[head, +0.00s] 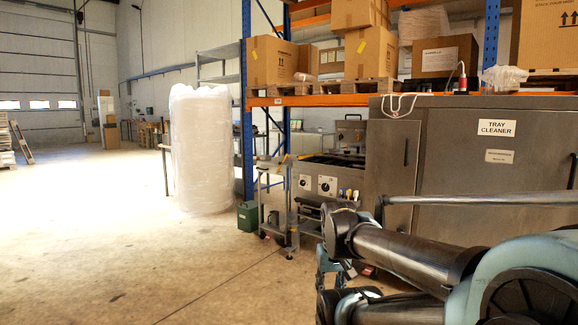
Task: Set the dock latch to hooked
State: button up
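The tray cleaner (455,155) is a large grey metal cabinet at the right, with a "TRAY CLEANER" label (497,128) and a second, smaller label (499,156) below it. Dark upright handles (406,152) show on its front. I cannot pick out the dock latch, so I cannot tell its setting. My arm's dark and pale blue links cover the lower right and hide the cabinet's lower part. I cannot make out my gripper's fingers in this view.
A metal unit with two round dials (316,184) stands left of the cabinet, beside a small trolley (273,210) and a green can (247,216). A tall wrapped white stack (200,148) stands further left. A rack with boxes (270,61) rises behind. The left floor is open.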

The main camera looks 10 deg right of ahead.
aim_at(280, 164)
jog(key=z, duration=0.05)
jog(key=i, duration=2.25)
jog(key=u, duration=0.1)
jog(key=k, duration=0.45)
jog(key=z, duration=0.55)
jog(key=i, duration=1.55)
jog(key=u, duration=0.35)
